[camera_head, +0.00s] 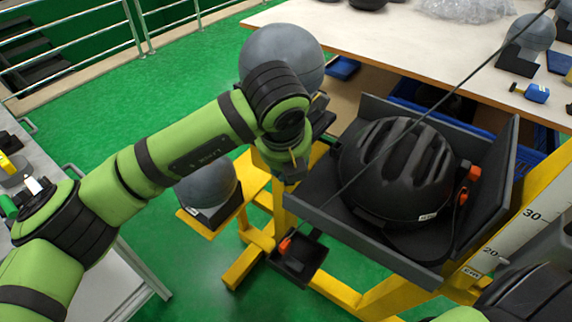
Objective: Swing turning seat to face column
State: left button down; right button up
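A dark grey tray-like seat (350,228) with raised walls stands at centre right, beside the yellow column (545,190) with its 20 and 30 scale marks. I cannot be sure that this tray is the turning seat. A black vented helmet (395,172) sits in it, with orange parts at its right. My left arm comes in from the left, and its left gripper (320,116) is at the tray's left wall. My wrist hides most of its fingers, so touch and grip are unclear. My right arm shows only at the bottom right; its gripper is out of view.
A small dark box with an orange knob (298,260) hangs below the tray. A thin dark cable crosses the helmet. Grey head forms stand on a yellow bracket (258,178) and behind my wrist (282,50). A workbench (400,45) lies behind; green floor is clear at left.

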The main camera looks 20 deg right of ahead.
pick_arm(q)
jog(key=shift+w+d+r, duration=0.1)
jog(key=shift+d+r, duration=0.1)
jog(key=shift+r, duration=0.15)
jog(key=c, duration=0.9)
grip_release()
jog(key=shift+c, duration=0.2)
jog(key=shift+d+f, duration=0.15)
pick_arm(e)
jog(key=shift+s+d+f, duration=0.15)
jog(key=shift+s+d, duration=0.1)
jog(key=shift+s, duration=0.35)
pick_arm(q)
jog(key=v, duration=1.2)
pick_arm(e)
jog(key=shift+w+a, duration=0.1)
jog(key=shift+a, duration=0.15)
pick_arm(q)
jog(key=shift+f, duration=0.1)
